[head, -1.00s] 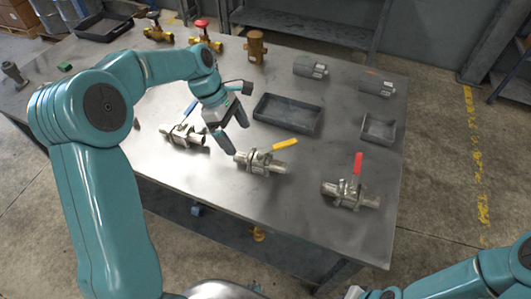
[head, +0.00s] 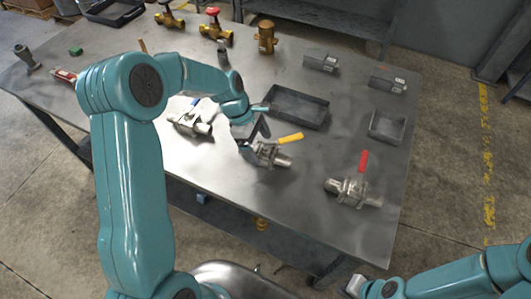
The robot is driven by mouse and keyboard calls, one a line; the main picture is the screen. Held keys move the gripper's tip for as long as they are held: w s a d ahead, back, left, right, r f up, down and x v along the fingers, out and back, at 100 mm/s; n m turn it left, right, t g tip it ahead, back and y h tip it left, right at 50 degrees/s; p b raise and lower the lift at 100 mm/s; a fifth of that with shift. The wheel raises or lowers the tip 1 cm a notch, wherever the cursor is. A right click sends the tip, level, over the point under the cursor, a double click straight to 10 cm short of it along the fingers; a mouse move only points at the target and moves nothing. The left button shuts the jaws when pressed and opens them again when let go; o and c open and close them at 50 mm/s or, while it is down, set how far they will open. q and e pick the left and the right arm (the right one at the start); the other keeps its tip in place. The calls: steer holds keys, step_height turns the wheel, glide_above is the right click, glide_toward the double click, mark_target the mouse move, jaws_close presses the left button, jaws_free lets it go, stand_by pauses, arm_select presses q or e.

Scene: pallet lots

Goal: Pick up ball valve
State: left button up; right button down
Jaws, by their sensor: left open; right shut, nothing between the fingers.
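Three metal ball valves lie along the front of the table: a blue-handled ball valve (head: 190,122) at left, a yellow-handled ball valve (head: 270,154) in the middle and a red-handled ball valve (head: 351,190) at right. My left gripper (head: 253,138) is open at the left end of the yellow-handled valve and hides part of it. I cannot tell whether its fingers touch the valve. The yellow handle points right, clear of the fingers. My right gripper (head: 356,287) is shut and empty, low at the bottom edge, away from the table top.
A black tray (head: 297,121) lies behind the yellow-handled valve, with a smaller tray (head: 386,137) to its right. Grey blocks (head: 320,61), a brass fitting (head: 265,38) and red-handled brass valves (head: 215,28) stand along the back. Bare table lies between the middle and right valves.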

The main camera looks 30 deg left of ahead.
mark_target(262, 147)
arm_select(q)
steer(key=p+x, duration=0.1)
steer(key=x, duration=0.3)
steer(key=shift+d, duration=0.1)
steer(key=shift+w+f, duration=0.2)
steer(key=shift+f, duration=0.1)
steer(key=shift+s+d, duration=0.1)
steer(key=shift+s, duration=0.05)
steer(key=shift+r, duration=0.15)
steer(key=shift+c, duration=0.9)
steer(key=c, duration=1.4)
steer(key=shift+c, duration=0.2)
